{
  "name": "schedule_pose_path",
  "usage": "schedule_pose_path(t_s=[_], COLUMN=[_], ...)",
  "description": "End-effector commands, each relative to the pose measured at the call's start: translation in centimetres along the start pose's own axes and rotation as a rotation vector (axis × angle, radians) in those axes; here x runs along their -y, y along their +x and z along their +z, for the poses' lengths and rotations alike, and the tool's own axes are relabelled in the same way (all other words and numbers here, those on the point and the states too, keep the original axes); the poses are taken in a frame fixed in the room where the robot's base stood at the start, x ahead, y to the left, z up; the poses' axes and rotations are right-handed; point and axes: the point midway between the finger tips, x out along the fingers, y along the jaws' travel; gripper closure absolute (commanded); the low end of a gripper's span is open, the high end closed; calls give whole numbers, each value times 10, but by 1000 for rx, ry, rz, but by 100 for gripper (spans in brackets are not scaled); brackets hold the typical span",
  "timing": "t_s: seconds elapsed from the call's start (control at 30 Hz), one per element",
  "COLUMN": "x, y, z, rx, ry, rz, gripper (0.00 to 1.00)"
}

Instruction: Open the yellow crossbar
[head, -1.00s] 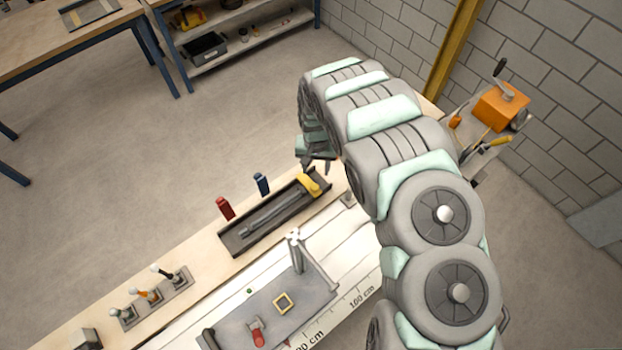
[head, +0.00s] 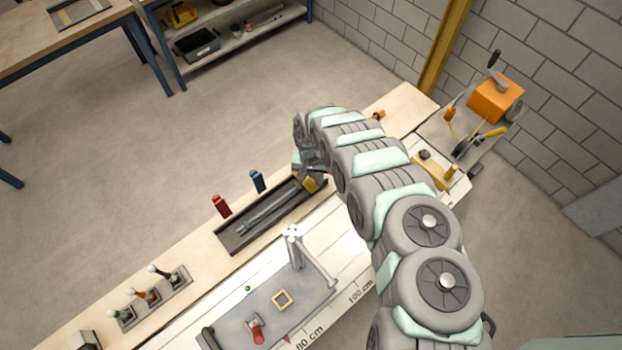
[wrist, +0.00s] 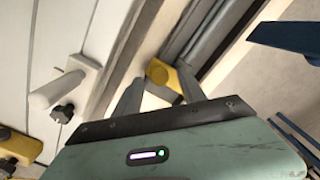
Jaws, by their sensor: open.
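A yellow crossbar (head: 314,184) lies across the far right end of a dark tray (head: 237,243) that holds a long grey rod (head: 268,213). My gripper (head: 307,174) is right at this crossbar and partly covers it in the head view. In the wrist view, the yellow crossbar (wrist: 160,73) shows between and just beyond the two grey fingers of my gripper (wrist: 153,92). The fingers are apart, one on each side of it. I cannot tell whether they touch it. Part of the crossbar is hidden behind the fingers.
A white handle (wrist: 60,90) with a dark knob stands left of my gripper. Red (head: 221,206) and blue (head: 257,181) blocks stand behind the tray. Another yellow piece (head: 435,172) and an orange crank box (head: 495,101) are to the right.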

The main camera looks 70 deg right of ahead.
Motion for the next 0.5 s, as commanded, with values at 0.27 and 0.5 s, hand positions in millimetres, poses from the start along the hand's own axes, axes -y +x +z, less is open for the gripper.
schedule_pose_path(t_s=[0.27,0.5], x=[-1,-1], y=[15,16], z=[0,-2], rx=[-3,-5], ry=[2,2], rz=[0,1], gripper=[52,52])
